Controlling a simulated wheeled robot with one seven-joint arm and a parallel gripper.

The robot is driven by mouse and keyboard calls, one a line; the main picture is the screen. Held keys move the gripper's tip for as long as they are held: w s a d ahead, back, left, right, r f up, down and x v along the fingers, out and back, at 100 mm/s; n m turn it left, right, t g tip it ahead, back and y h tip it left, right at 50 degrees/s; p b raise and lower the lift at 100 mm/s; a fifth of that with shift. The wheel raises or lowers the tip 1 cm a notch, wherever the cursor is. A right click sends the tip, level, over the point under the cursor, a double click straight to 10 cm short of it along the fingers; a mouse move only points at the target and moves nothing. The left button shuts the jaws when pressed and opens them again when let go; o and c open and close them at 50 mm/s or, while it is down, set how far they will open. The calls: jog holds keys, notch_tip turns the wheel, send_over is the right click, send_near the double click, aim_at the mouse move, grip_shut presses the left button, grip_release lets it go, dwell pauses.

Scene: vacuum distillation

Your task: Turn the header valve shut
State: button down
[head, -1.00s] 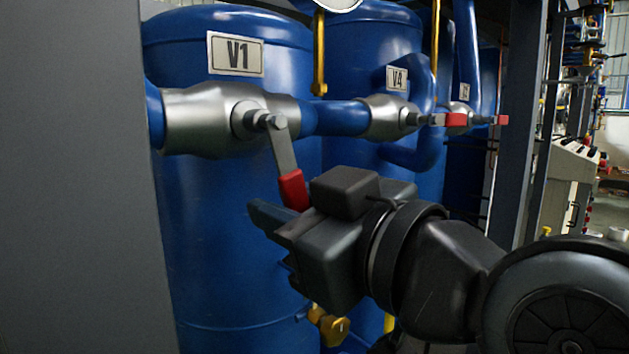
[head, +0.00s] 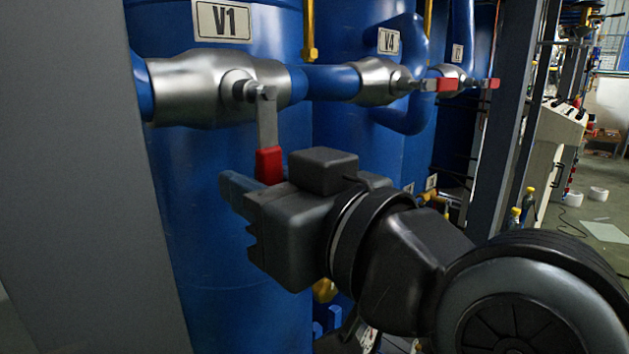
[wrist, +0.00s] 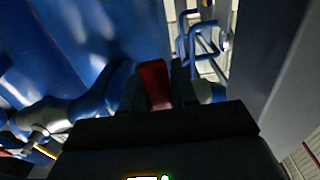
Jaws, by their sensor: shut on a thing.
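The header valve (head: 205,92) is a silver body on the blue pipe in front of the V1 tank. Its grey lever (head: 267,122) points almost straight down, across the pipe, and ends in a red grip (head: 269,163). My gripper (head: 250,187) is shut on the red grip from the lower right in the head view. In the wrist view the red grip (wrist: 154,82) stands between the fingers. The lower end of the grip is hidden by my gripper.
The blue V1 tank (head: 225,240) stands close behind. To the right, the V4 valve (head: 380,82) and another farther valve have red levers lying along the pipe. A grey panel (head: 75,180) is close on the left, and a dark post (head: 510,120) stands on the right.

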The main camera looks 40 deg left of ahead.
jog(key=c, duration=1)
grip_release()
jog(key=shift+o, duration=0.2)
jog(key=d+b, duration=0.1)
jog(key=d, duration=0.7)
jog(key=shift+s+b, duration=0.4)
